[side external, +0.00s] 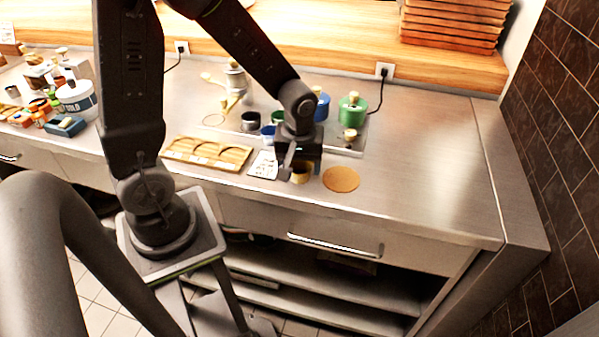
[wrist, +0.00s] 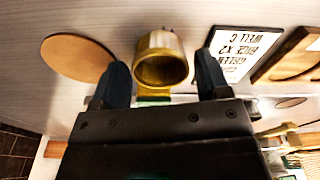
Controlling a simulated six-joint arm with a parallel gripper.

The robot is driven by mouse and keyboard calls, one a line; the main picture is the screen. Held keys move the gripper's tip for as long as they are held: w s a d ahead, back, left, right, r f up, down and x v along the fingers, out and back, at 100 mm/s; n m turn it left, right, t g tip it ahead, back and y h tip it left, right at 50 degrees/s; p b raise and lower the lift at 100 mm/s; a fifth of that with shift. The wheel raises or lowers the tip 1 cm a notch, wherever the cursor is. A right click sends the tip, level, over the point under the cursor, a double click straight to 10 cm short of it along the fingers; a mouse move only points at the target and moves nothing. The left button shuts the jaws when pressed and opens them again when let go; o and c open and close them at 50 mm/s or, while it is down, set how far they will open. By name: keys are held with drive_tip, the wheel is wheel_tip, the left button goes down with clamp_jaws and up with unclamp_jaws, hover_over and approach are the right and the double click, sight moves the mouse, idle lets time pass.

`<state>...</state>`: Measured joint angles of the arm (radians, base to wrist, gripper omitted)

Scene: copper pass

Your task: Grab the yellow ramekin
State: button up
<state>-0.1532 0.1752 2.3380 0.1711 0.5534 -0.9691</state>
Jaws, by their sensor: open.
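The yellow ramekin (wrist: 162,62) shows in the wrist view between the two fingers of my gripper (wrist: 163,82), with a gap on each side. In the side view the ramekin (side external: 301,173) sits on the metal counter, partly hidden by my gripper (side external: 295,172). My gripper is open, pointing down at the ramekin. I cannot tell whether a finger touches it.
A round cork mat (side external: 341,179) lies right of the ramekin and a printed card (side external: 264,165) lies left. A wooden tray with wells (side external: 207,153) is further left. Behind stand a green canister (side external: 352,110) and a blue canister (side external: 321,106). The right counter is clear.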

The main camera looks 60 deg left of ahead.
drive_tip(key=shift+a+f, duration=0.1)
drive_tip(key=shift+f, duration=0.5)
drive_tip(key=shift+c, duration=0.5)
drive_tip(key=c, duration=0.6)
